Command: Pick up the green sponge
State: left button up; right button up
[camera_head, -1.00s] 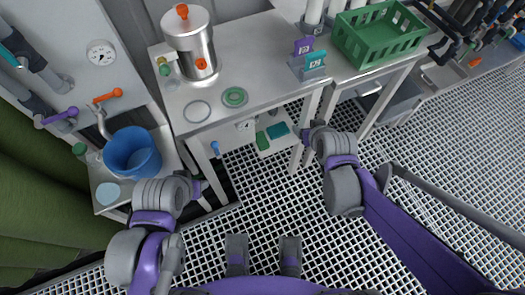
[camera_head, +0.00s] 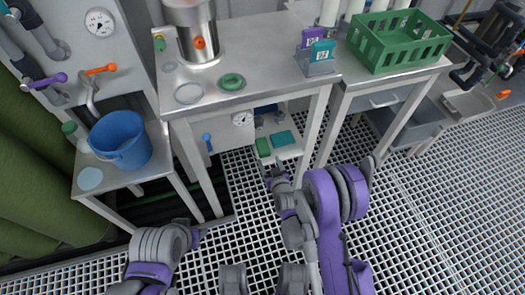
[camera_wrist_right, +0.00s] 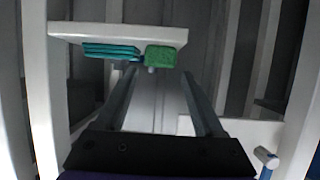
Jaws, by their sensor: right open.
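The green sponge (camera_head: 263,147) is a small block on the low shelf under the workbench, near its front edge. It also shows in the right wrist view (camera_wrist_right: 160,57), beside a stack of teal pads (camera_wrist_right: 110,50). My right gripper (camera_head: 272,170) is low in front of the shelf, just short of the sponge. In the right wrist view its two fingers (camera_wrist_right: 159,75) are spread wide, with nothing between them and the sponge beyond the tips. My left arm is at the bottom left; its gripper (camera_head: 196,237) shows too little to tell its state.
The teal pads lie right of the sponge on the shelf (camera_head: 290,155). The bench top (camera_head: 260,80) overhangs it, with legs on both sides. A blue bucket (camera_head: 121,140) stands at left; a green basket (camera_head: 398,40) sits at upper right. The grated floor in front is open.

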aim_at(264, 150)
jog(key=x, duration=0.4)
jog(key=shift+r+b+x, duration=0.15)
jog(key=shift+b+x, duration=0.15)
jog(key=shift+x, duration=1.1)
jog(key=shift+r+b+x, duration=0.15)
jog(key=shift+b+x, duration=0.1)
jog(key=shift+x, duration=1.2)
jog(key=shift+w, duration=0.1)
jog(key=c, duration=1)
jog(key=shift+r, duration=0.15)
